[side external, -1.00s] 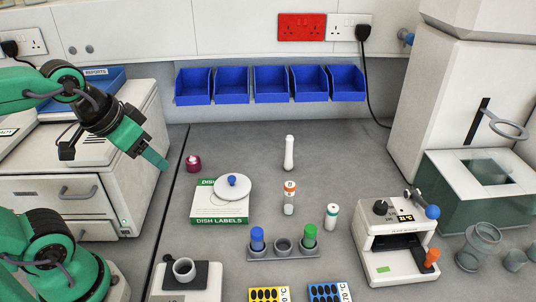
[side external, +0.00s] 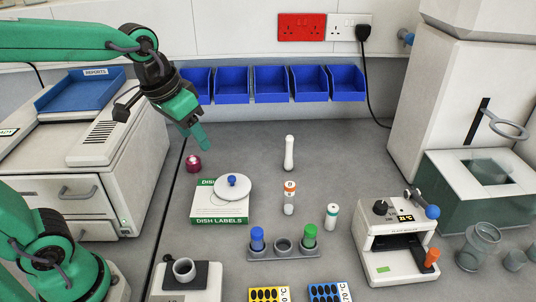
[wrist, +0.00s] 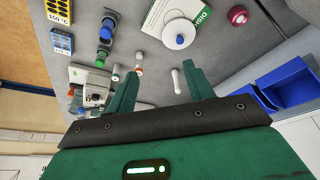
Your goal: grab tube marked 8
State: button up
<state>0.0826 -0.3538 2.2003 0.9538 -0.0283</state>
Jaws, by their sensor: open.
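My gripper (side external: 197,138) is open and empty, high at the left, above the bench near the dark red pot; its two fingers (wrist: 160,70) show in the wrist view. A small rack (side external: 283,252) holds a blue-capped tube (side external: 257,239) and a green-capped tube (side external: 309,236), with an empty hole between them.
A white rod-like piece (side external: 289,153) stands behind the vials. A label box (side external: 220,214) with a white disc (side external: 233,188) lies left. A white device (side external: 396,246) stands right of the vials. Blue bins (side external: 271,84) line the back wall. Bench between is clear.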

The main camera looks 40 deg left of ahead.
jog(key=w+d+f+g, duration=0.1)
jog(key=w+d+f, duration=0.1)
jog(key=w, duration=0.3)
jog(key=w+d+f+g, duration=0.1)
jog(key=w+d+f, duration=0.15)
jog(key=w, duration=0.35)
jog(key=m+g, duration=0.1)
jog(key=g, duration=0.1)
send_over(290, 184)
notch_tip(290, 184, down, 9)
jog(key=shift+a+r, duration=0.1)
jog(key=shift+a, duration=0.05)
jog(key=shift+w+f, duration=0.2)
jog(key=shift+f, duration=0.05)
jog(key=shift+f, duration=0.1)
jog(key=shift+f, duration=1.2)
jog(key=shift+f, duration=0.1)
jog(key=shift+s+f, duration=0.15)
jog(key=shift+f, duration=2.35)
jog(key=shift+c, duration=0.4)
